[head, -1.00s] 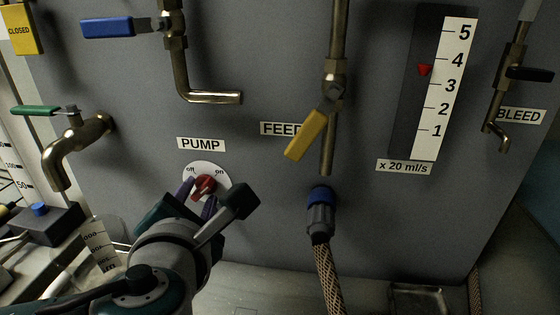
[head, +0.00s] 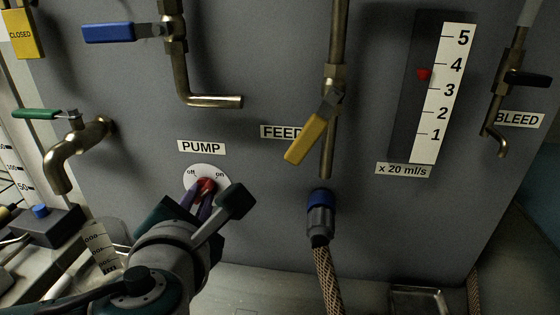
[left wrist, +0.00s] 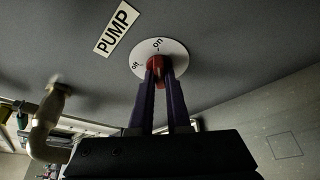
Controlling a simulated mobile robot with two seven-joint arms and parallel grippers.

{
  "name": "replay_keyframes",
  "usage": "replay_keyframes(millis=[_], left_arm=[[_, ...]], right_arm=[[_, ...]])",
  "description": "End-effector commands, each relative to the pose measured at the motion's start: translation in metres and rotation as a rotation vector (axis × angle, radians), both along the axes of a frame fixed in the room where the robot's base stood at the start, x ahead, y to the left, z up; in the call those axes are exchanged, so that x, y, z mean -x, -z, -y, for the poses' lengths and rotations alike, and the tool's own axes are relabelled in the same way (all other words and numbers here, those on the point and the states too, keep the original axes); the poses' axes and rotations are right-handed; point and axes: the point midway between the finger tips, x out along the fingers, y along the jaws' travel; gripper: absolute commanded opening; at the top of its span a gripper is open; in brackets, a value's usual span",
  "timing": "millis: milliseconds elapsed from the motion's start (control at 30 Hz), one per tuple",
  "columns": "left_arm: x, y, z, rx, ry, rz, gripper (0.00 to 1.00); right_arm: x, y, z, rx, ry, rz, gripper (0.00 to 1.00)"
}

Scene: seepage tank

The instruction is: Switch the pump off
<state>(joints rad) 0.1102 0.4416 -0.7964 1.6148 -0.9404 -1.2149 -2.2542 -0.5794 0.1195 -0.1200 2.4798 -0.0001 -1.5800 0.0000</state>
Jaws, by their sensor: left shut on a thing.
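The pump switch is a red knob (head: 207,184) on a round white dial (head: 196,172) marked "off" and "on", under the PUMP label (head: 201,147) on the grey panel. My left gripper (head: 205,192) is shut on the red knob with its purple fingers. The left wrist view shows the fingers (left wrist: 161,75) on either side of the knob (left wrist: 157,63), at the dial (left wrist: 165,47). In that view the knob lies near the "on" mark; the fingers partly hide it. My right gripper is not in view.
Right of the pump are the yellow FEED lever (head: 306,138), a blue hose connector (head: 320,199) and a flow scale (head: 443,95) with a red marker. A brass tap (head: 68,155) with a green lever is at left. A blue-handled valve (head: 108,32) is above.

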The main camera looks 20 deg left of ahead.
Motion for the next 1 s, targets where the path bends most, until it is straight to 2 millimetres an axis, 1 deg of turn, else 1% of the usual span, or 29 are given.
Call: replay_keyframes(millis=[33, 267, 500, 733, 1000], left_arm=[[0.000, -0.002, 0.000, 0.019, 0.001, 0.003, 0.00], [0.001, -0.004, -0.001, 0.169, 0.001, 0.037, 0.00], [0.001, -0.004, -0.002, 0.385, -0.001, 0.090, 0.00], [0.001, -0.002, -0.003, 0.597, 0.000, 0.143, 0.00], [0.001, 0.001, -0.004, 0.847, 0.000, 0.203, 0.00]], right_arm=[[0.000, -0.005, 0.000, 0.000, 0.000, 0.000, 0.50], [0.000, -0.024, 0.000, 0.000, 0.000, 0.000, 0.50], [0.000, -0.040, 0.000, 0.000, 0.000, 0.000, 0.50], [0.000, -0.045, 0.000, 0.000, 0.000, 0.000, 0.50], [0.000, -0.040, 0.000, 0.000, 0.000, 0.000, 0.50]])
